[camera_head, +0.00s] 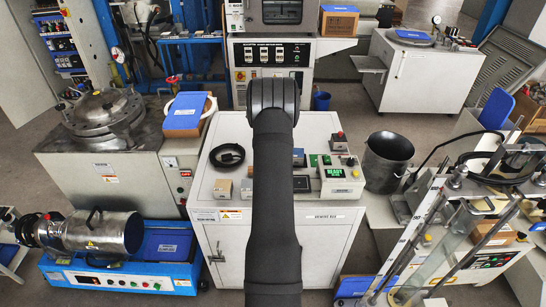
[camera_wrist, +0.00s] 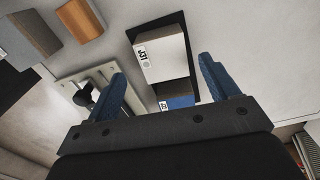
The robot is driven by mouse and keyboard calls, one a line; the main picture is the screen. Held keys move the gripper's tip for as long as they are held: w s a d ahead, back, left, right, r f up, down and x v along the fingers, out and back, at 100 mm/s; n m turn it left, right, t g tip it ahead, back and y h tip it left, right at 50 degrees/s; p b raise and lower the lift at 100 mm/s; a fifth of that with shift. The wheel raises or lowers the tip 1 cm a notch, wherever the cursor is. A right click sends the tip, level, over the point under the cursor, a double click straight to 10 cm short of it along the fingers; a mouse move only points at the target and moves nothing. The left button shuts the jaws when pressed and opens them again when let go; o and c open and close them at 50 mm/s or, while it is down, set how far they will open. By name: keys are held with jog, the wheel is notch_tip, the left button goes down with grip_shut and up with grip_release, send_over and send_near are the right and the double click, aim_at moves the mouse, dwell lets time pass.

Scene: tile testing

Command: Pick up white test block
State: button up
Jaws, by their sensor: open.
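In the wrist view a white block (camera_wrist: 163,57) with a black-and-white label on its near end sits on a dark plate (camera_wrist: 199,92). A blue block (camera_wrist: 177,92) with a small white label is next to it, on the near side. My gripper (camera_wrist: 162,69) is open, with its two blue fingers spread to the left and right of the white block. I cannot tell how far above the block the fingertips are. In the head view my dark arm hides the gripper, and I cannot make out the white block there for certain.
A wooden block (camera_wrist: 80,20) and a grey block (camera_wrist: 31,33) lie left in the wrist view. A dark bucket (camera_head: 387,162) stands right.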

jog(key=f, duration=0.4)
jog(key=shift+w+f, duration=0.2)
jog(key=shift+f, duration=0.2)
jog(key=shift+c, duration=0.4)
jog(key=c, duration=1.2)
jog(key=shift+r, duration=0.1)
jog(key=shift+c, duration=0.2)
jog(key=shift+r, duration=0.1)
